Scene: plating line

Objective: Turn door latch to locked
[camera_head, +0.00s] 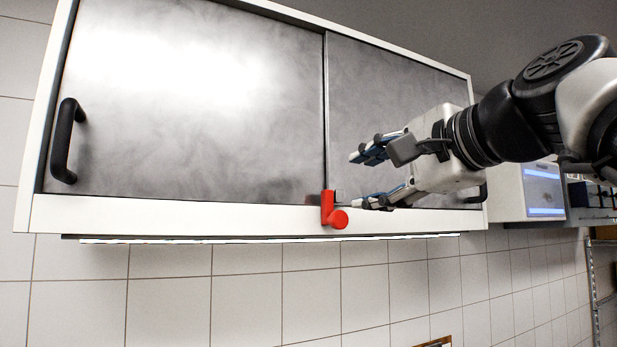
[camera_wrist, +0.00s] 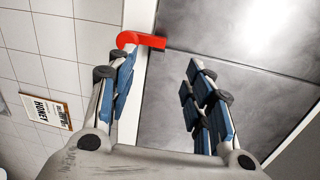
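The red door latch (camera_head: 329,210) is on the lower white frame of the wall cabinet, where the two metal sliding doors meet. It has an upright arm and a round knob at its lower right. In the wrist view the red latch (camera_wrist: 140,40) shows just beyond the tip of the left finger; I cannot tell whether they touch. My gripper (camera_head: 358,178) is open and empty, to the right of the latch and in front of the right door (camera_head: 385,85). Its blue-padded fingers (camera_wrist: 161,65) are spread wide in the wrist view.
The left door (camera_head: 190,100) has a black handle (camera_head: 66,140) at its left. A light strip (camera_head: 270,240) runs under the cabinet, with a tiled wall (camera_head: 245,300) below. A device with a screen (camera_head: 541,190) stands at the right. A sign (camera_wrist: 47,112) hangs on the wall.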

